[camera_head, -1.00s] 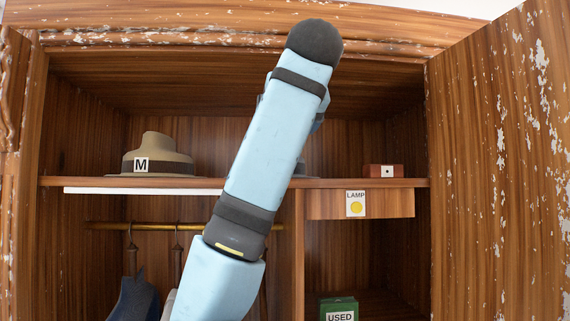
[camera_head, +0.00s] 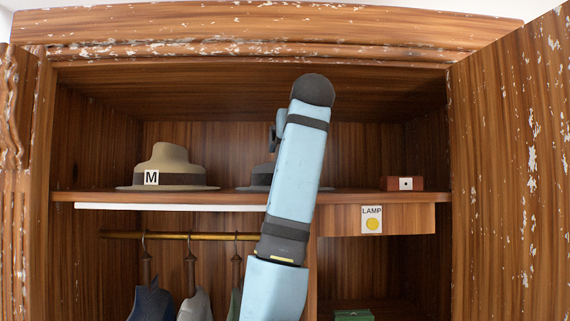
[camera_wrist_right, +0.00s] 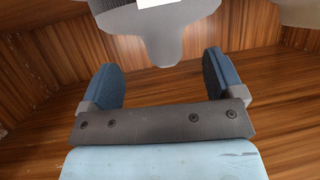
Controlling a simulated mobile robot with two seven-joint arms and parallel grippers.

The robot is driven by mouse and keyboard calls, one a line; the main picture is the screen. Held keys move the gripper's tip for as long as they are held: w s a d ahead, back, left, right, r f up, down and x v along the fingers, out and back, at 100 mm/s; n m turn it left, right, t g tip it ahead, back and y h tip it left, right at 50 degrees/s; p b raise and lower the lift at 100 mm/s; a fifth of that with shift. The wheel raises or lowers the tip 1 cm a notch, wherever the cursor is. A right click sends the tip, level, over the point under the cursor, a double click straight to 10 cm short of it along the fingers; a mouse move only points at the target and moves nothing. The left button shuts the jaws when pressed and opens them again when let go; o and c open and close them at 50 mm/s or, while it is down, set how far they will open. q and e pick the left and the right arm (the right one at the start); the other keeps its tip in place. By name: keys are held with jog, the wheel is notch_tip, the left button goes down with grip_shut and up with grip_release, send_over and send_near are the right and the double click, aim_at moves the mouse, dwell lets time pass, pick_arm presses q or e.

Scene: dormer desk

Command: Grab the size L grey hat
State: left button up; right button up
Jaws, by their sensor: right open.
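A grey hat (camera_head: 259,176) stands on the wardrobe's upper shelf, its right part hidden behind my arm. No size letter on it shows in the head view. In the right wrist view the grey hat (camera_wrist_right: 166,42) is at the top, with part of a white label at the picture's edge; its letter is cut off. My right gripper (camera_wrist_right: 160,66) is open and empty, with the near part of the hat between its two blue fingers' directions. In the head view the gripper is mostly hidden behind the arm. My left gripper is not in view.
A tan hat marked M (camera_head: 170,165) stands left on the same shelf (camera_head: 90,196). A small red-brown box (camera_head: 403,184) is at the right, above a drawer with a LAMP label (camera_head: 371,219). Clothes hang below from a brass rail (camera_head: 215,236). An open door (camera_head: 510,170) bounds the right.

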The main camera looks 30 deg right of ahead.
jog(key=w, duration=0.1)
jog(key=w+d, duration=0.1)
jog(key=shift+w+d, duration=0.1)
jog(key=shift+w, duration=0.2)
jog(key=w, duration=0.1)
jog(key=w+d+p, duration=0.1)
jog(key=w+p, duration=0.1)
jog(key=w, duration=0.1)
jog(key=shift+d+r, duration=0.1)
jog(key=shift+d, duration=0.25)
jog(key=shift+w+d+f+p, duration=0.2)
jog(key=shift+w+p, duration=0.1)
jog(key=shift+p, duration=0.2)
jog(key=shift+w+f, duration=0.15)
jog(key=shift+f, duration=0.05)
jog(key=c, duration=0.9)
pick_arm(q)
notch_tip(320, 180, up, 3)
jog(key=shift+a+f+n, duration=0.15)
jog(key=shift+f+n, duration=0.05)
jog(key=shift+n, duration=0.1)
pick_arm(e)
jog(key=shift+c, duration=0.9)
jog(key=shift+r, duration=0.1)
